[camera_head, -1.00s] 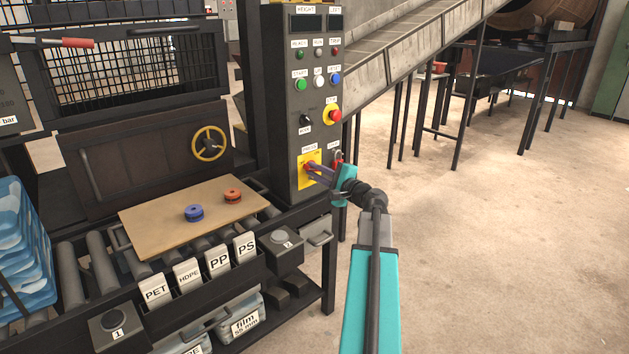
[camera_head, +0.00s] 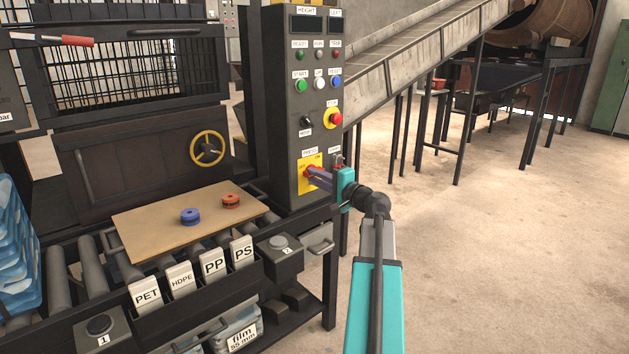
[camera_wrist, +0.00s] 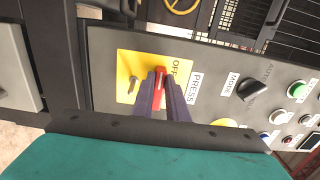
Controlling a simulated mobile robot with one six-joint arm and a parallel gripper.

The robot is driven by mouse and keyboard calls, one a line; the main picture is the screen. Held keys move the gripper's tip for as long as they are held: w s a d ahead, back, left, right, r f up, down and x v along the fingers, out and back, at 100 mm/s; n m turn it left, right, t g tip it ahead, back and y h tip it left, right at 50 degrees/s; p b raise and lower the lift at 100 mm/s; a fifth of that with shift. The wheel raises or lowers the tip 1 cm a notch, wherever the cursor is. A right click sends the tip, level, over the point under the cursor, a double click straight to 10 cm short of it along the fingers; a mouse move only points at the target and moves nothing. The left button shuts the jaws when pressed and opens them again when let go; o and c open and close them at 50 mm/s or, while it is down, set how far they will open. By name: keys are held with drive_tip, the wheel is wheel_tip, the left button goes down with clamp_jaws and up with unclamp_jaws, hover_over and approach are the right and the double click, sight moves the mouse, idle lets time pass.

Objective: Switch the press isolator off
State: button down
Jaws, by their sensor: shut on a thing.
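The press isolator is a yellow plate (camera_head: 303,188) with a red handle (camera_head: 309,172), low on the dark control panel. In the wrist view the yellow plate (camera_wrist: 128,68) carries an "OFF" label beside the red handle (camera_wrist: 159,92), and "PRESS" is printed on a white label by the plate. My gripper (camera_head: 313,174) reaches the plate from the right. In the wrist view my gripper (camera_wrist: 160,84) is shut on the red handle, one purple-grey finger on each side. The fingers hide part of the handle and plate, so its exact setting is hard to tell.
A red stop button (camera_head: 335,119) on a yellow base and a black mode knob (camera_head: 306,122) sit above the isolator. A board (camera_head: 150,222) with two pucks lies at left. The floor at right is clear.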

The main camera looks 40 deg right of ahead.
drive_tip(key=c, duration=1.7)
unclamp_jaws()
drive_tip(key=shift+c, duration=0.2)
drive_tip(key=s+a+p, duration=0.1)
drive_tip(key=s, duration=1.2)
drive_tip(key=shift+s, duration=0.4)
